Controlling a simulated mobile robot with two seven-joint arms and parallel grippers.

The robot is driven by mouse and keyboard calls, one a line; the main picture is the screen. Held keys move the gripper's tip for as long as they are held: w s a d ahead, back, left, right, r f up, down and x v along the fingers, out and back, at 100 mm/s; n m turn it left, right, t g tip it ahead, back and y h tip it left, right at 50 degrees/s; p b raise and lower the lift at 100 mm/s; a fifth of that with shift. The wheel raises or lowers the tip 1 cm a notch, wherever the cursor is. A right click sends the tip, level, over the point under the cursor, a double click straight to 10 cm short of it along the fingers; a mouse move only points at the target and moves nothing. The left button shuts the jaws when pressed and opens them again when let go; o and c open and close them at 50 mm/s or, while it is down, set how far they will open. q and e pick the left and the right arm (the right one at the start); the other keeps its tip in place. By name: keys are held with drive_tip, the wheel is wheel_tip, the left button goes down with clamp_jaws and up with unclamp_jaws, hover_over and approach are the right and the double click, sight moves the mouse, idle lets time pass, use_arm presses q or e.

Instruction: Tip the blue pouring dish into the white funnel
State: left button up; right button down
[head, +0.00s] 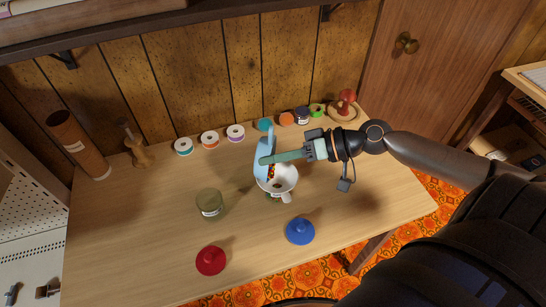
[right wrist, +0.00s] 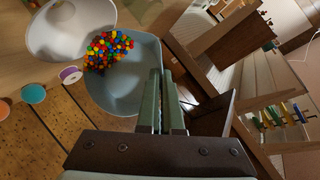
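The blue pouring dish (head: 266,147) is steeply tilted above the white funnel (head: 284,182), its lower edge over the funnel's mouth. My right gripper (head: 268,160) is shut on the dish's wall. In the right wrist view, the fingers (right wrist: 162,105) pinch the rim of the dish (right wrist: 138,82). Multicoloured beads (right wrist: 108,50) are heaped in the dish at the side towards the funnel (right wrist: 70,28). The dish and arm hide part of the funnel, and I cannot tell whether any beads are inside it. My left gripper is out of view.
An open greenish glass jar (head: 209,203) stands left of the funnel. A red lid (head: 211,260) and a blue lid (head: 300,231) lie at the table's front. Several spools, including a purple one (head: 236,133), line the back.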

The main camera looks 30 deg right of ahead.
drive_tip(key=shift+s+d+y+b, duration=0.25)
drive_tip(key=shift+y+b, duration=0.15)
drive_tip(key=shift+b, duration=0.35)
idle(1.2)
drive_tip(key=shift+r+t, duration=0.1)
drive_tip(key=shift+t, duration=0.2)
idle(0.8)
drive_tip(key=shift+p, duration=0.35)
drive_tip(key=shift+s+d+f+t+b, duration=0.2)
drive_tip(key=shift+s+d+t+b, duration=0.1)
drive_tip(key=shift+b, duration=0.7)
idle(1.3)
idle(1.5)
drive_tip(key=shift+r+p, duration=0.2)
drive_tip(key=shift+p, duration=0.1)
